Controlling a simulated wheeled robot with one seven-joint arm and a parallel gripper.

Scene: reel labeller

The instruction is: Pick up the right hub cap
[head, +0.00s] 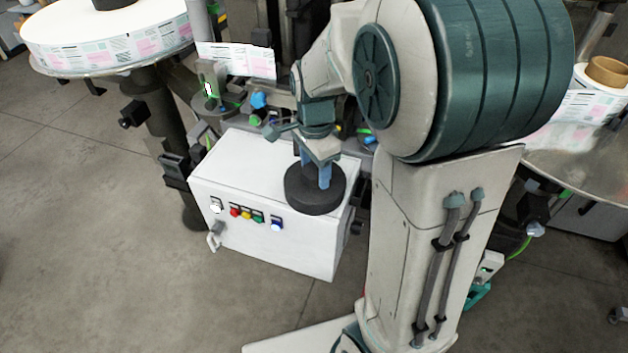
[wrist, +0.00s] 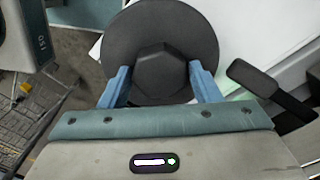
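The right hub cap (head: 314,198) is a black round disc with a raised hexagonal knob in its middle. It lies on the right end of the white cabinet's top (head: 255,165). In the wrist view the hub cap (wrist: 160,38) is at the top centre. My gripper (wrist: 159,72) has its two blue fingers on either side of the knob, with narrow gaps showing, so it looks open. In the head view my gripper (head: 316,180) points down at the cap, and its fingers partly hide the knob.
A label reel (head: 105,42) with a black cap (head: 115,3) stands at left. Another reel (head: 585,110) with a bare brown core (head: 608,71) is at right. Coloured buttons (head: 246,215) line the cabinet's front. Labelling machinery (head: 262,108) stands behind the cabinet. Floor at left is clear.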

